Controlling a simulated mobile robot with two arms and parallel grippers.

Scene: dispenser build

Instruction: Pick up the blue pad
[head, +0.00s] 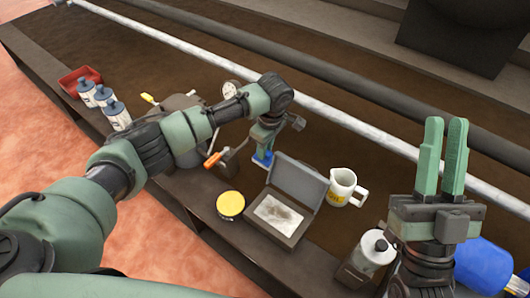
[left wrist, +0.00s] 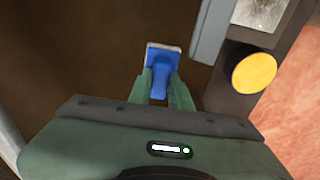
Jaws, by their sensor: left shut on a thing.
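The blue pad (head: 263,159) is small, with a blue handle and a pale edge. In the head view it is partly hidden by my left gripper (head: 262,150), which points down at it. In the left wrist view the blue pad (left wrist: 162,66) sits between the two green fingers of my left gripper (left wrist: 160,88), which are shut on it. I cannot tell whether the pad touches the surface below. My right gripper (head: 443,160) points up at the right of the head view, its two green fingers apart with a narrow gap and nothing between them.
An open grey case (head: 299,182) lies right of the pad, with a yellow-lidded tin (head: 230,205) in front and a white mug (head: 342,187) beside it. A white-topped bottle (head: 374,248) stands near my right arm. A long pale pipe (head: 340,115) runs behind.

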